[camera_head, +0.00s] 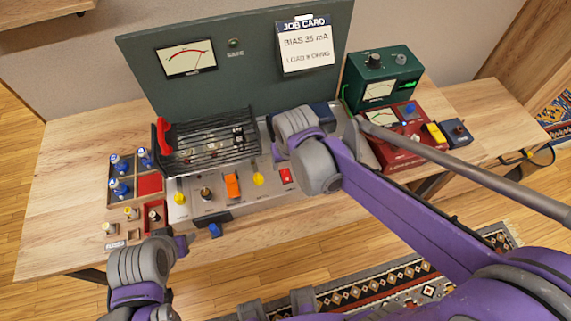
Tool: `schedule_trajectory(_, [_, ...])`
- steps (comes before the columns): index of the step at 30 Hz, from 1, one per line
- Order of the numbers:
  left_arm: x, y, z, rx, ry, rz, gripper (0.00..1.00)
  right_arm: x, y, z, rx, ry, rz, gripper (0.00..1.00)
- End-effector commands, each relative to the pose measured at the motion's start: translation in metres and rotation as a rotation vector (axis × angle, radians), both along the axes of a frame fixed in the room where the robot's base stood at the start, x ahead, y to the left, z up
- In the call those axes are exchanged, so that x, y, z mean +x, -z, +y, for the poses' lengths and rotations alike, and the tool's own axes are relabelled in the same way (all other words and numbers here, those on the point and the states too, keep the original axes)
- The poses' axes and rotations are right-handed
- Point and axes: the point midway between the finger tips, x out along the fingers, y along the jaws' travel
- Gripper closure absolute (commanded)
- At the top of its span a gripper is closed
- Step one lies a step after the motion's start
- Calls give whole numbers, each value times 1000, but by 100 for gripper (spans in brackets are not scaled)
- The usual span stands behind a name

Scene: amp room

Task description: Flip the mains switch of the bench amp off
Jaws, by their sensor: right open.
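The bench amp (208,206) is a pale metal chassis on the wooden bench, with a dark slatted cage on top. I cannot read which one is marked mains. My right gripper (278,150) is open above the amp's right part, just behind the red rocker and apart from it as far as I can see; its wrist hides part of the amp. My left gripper (181,244) is low at the bench's front edge; its jaws are not clear.
A dark panel (240,85) with a meter and a job card (305,45) stands behind. A green meter box (382,78) and a red instrument (395,140) stand right. A tray (120,200) of valves is left. The bench's far left is bare.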

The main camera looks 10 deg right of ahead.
Motion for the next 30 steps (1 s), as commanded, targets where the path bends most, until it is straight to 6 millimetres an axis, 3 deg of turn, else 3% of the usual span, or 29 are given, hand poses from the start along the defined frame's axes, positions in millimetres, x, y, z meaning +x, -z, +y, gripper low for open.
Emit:
schedule_trajectory(3, [2,-5,0,0,0,-3,50,-6,-25,0,0,0,-1,40])
schedule_trajectory(10, [3,-8,0,0,0,-5,50,-13,-50,0,0,0,0,40])
schedule_trajectory(30, [3,-8,0,0,0,-5,50,-17,-52,-3,0,1,-5,40])
